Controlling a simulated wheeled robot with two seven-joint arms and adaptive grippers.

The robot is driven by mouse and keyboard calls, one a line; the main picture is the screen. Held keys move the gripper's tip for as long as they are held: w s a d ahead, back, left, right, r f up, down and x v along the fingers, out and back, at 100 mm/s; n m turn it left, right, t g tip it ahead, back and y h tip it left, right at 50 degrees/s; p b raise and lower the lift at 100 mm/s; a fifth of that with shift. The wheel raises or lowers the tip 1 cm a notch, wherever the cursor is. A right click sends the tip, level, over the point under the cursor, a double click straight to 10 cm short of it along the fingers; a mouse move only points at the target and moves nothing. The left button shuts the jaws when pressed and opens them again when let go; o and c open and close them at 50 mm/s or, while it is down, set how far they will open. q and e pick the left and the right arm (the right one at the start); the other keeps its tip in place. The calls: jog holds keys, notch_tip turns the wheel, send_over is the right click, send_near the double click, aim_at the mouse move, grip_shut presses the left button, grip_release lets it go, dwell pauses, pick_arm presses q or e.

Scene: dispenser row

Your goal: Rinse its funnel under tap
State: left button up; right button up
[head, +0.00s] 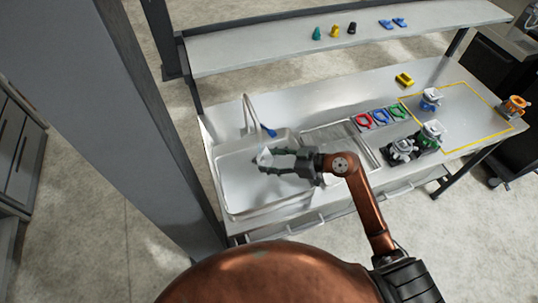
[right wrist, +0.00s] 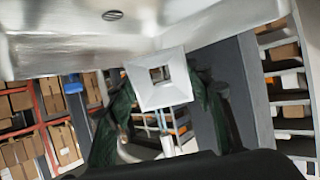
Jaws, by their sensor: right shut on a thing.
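My right gripper (head: 268,161) is over the sink basin (head: 238,195), shut on a small white funnel (head: 263,156). In the right wrist view the funnel (right wrist: 148,94) is a square flared piece with a square opening, between the dark green fingers. The tap (head: 247,112) rises at the back of the sink, a thin metal neck with a blue tip (head: 269,131). The funnel is just in front of and below the blue tip in the head view; the exact gap cannot be told. No water is visible. My left gripper is not in view.
A ribbed drainboard (head: 330,133) lies right of the sink. Red, blue and green rings (head: 380,117) and several dispensers (head: 403,148) stand further right. A yellow outline (head: 470,92) marks mostly clear counter. A raised shelf (head: 270,48) runs behind; a grey post is at left.

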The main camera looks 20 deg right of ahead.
jog(key=s+r+p, duration=0.1)
jog(key=s+p, duration=0.4)
jog(key=s, duration=0.2)
jog(key=shift+r+p, duration=0.15)
jog(key=shift+p, duration=0.25)
jog(key=shift+d, duration=0.1)
jog(key=s+a+r+n+g+h+p, duration=0.1)
jog(key=s+a+r+n+g+h, duration=0.15)
jog(key=a+n+g, duration=0.35)
jog(key=s+a+r+n+g+h+p, duration=0.1)
jog(key=s+a+r+n+g+p, duration=0.2)
jog(key=a, duration=0.4)
jog(key=s+d+r+n+t+h+p, duration=0.1)
jog(key=s+d+r+n+h, duration=0.1)
jog(key=d+n+h, duration=0.4)
jog(key=s+d+n, duration=0.1)
jog(key=d, duration=0.4)
jog(key=shift+s+h, duration=0.15)
jog(key=shift+h, duration=0.2)
